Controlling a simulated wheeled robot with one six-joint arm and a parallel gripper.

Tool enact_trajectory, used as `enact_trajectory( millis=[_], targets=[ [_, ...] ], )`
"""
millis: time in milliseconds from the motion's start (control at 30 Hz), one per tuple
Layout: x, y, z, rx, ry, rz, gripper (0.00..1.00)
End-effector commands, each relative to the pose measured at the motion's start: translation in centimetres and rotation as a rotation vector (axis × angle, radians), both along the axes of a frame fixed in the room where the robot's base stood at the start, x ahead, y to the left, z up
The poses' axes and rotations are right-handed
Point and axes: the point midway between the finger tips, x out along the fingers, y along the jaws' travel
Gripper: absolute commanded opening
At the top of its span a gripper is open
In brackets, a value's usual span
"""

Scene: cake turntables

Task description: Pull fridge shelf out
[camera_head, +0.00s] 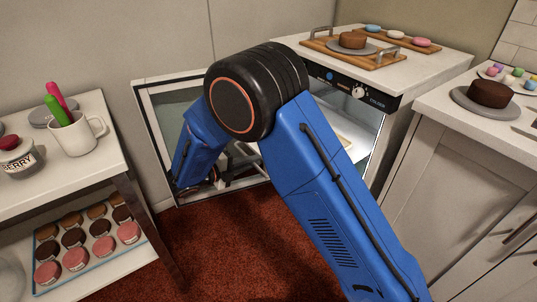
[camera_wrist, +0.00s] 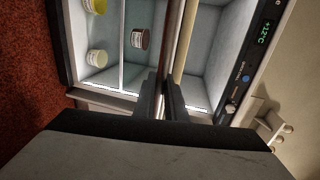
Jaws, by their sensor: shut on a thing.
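The small fridge (camera_head: 360,105) stands open under a white counter, with its control panel along the top front. In the wrist view the picture is turned sideways, with the panel (camera_wrist: 247,60) at the right. The upper fridge shelf (camera_wrist: 178,45) appears as a brown-edged strip running down to my gripper (camera_wrist: 164,103). My gripper's dark fingers are shut on the shelf's front edge, partly hiding it. In the head view my gripper (camera_head: 224,178) is low in front of the fridge, largely hidden by my blue arm. I cannot tell how far the shelf is out.
Inside the fridge, a brown jar (camera_wrist: 140,38) stands by a lower shelf (camera_wrist: 122,45), and pale-lidded jars (camera_wrist: 97,57) sit below. A cart (camera_head: 60,170) stands left and a cabinet (camera_head: 445,165) right. A tray (camera_head: 352,57) holding a cake is on the counter. Red carpet (camera_head: 225,250) is clear.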

Motion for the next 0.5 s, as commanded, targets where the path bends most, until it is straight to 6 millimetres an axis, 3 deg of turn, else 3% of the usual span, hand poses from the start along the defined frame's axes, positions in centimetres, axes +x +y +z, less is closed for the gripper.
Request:
enact_trajectory(
  millis=[200, 500],
  targets=[
    [-2.2, 3.1, -0.1, 0.000, 0.001, 0.002, 0.00],
    [-3.5, 4.8, -0.1, 0.000, 0.000, 0.000, 0.00]
  ],
)
